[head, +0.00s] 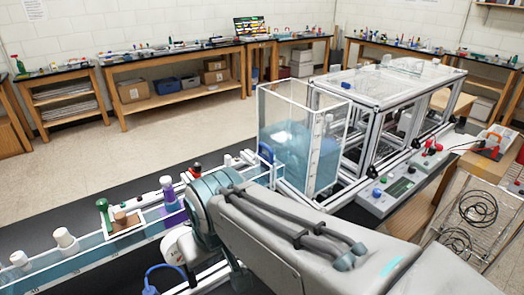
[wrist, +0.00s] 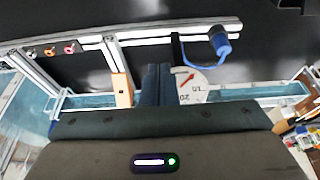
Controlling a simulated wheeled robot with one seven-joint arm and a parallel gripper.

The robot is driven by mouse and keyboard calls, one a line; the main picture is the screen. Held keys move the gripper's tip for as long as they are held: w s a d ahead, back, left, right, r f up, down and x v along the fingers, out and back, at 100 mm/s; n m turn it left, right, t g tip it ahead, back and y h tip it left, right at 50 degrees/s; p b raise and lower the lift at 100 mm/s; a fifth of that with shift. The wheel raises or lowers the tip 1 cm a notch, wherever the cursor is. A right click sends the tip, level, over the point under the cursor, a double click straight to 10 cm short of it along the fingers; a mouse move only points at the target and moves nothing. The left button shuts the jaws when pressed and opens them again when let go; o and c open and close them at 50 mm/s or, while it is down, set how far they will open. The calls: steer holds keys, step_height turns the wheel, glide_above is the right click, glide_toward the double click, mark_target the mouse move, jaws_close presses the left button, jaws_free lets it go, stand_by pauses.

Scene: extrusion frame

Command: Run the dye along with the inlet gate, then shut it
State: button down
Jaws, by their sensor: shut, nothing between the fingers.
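My gripper (wrist: 158,85) shows in the wrist view as two dark fingers pressed together with nothing between them. Close to its right is a white dial (wrist: 192,86) with a red pointer and printed numbers. A tan block (wrist: 122,90) stands just to its left, apart from the fingers. In the head view my arm covers the gripper and part of the water channel (head: 85,248). A purple bottle (head: 172,212) stands at the channel, but I cannot tell whether it holds the dye. I cannot clearly make out the inlet gate or how far it is open.
A clear tank (head: 318,150) of blue water stands at the channel's far end, with a metal frame (head: 385,85) behind it. A green-topped item (head: 104,212) and white-capped bottles (head: 65,238) stand along the channel. A blue fitting (wrist: 220,42) is close by the dial.

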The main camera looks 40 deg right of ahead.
steer(key=c, duration=2.1)
jaws_free()
steer(key=shift+c, duration=0.2)
steer(key=o, duration=0.5)
steer(key=shift+w, duration=0.1)
steer(key=shift+o, duration=1.2)
steer(key=w+d+m+t+h+b, duration=0.1)
steer(key=w+d+t+h+b, duration=0.2)
steer(key=w+d, duration=0.7)
steer(key=shift+w+d+f+m+t+h+b, duration=0.3)
steer(key=shift+w+d+h+b, duration=0.1)
steer(key=shift+h+b, duration=0.1)
steer(key=n+t+y+b, duration=0.4)
steer(key=t+b, duration=0.6)
steer(key=t, duration=0.1)
glide_toward(269, 149)
steer(key=w, duration=1.3)
steer(key=shift+w+d+f, duration=0.15)
steer(key=shift+d+f, duration=0.05)
steer(key=shift+d, duration=0.05)
